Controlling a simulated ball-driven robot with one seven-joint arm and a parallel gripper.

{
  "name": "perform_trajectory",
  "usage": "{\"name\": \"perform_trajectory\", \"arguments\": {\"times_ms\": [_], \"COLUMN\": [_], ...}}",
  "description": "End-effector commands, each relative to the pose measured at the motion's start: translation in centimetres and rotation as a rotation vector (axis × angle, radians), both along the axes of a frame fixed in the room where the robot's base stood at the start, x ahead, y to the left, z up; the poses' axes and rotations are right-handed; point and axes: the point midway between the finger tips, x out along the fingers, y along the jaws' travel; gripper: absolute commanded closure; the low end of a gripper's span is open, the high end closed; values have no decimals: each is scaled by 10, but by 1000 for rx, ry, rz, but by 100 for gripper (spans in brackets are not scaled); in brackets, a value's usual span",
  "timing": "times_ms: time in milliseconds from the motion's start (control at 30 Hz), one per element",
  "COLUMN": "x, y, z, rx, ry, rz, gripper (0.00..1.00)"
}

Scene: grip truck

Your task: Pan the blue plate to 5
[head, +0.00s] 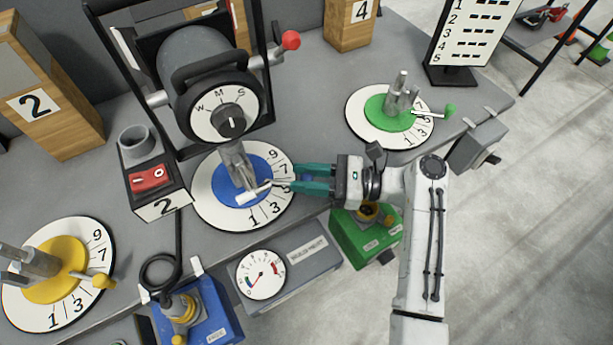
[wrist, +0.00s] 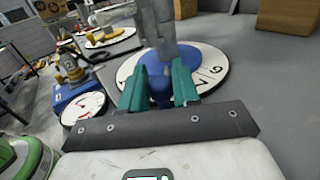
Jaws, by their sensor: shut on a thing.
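The blue plate (head: 226,183) lies on a white numbered dial (head: 208,208) in the middle of the bench, with a grey metal post standing on it. It also shows in the wrist view (wrist: 130,66). My gripper (head: 270,182) comes in from the right, its green fingers shut on the plate's blue handle knob (wrist: 160,90). A white bar (head: 252,193) on the plate points right towards my fingers. On the dial, 1 and 3 show below my fingers and 7 and 9 above.
A green plate (head: 377,107) stands at the back right and a yellow plate (head: 55,268) at the front left. A black-framed lamp (head: 195,60) rises behind the blue plate. A switch box (head: 152,178) and a gauge (head: 260,274) are close by.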

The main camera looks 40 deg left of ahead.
Motion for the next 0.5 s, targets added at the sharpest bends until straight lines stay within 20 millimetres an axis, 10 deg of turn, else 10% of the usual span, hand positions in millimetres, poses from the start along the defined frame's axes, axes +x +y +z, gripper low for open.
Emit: {"name": "perform_trajectory", "arguments": {"times_ms": [167, 200, 500], "x": [0, 0, 0], "y": [0, 0, 0], "z": [-1, -1, 0], "rx": [-2, -2, -1], "ry": [1, 1, 1], "rz": [1, 1, 0], "gripper": [100, 67, 50]}}
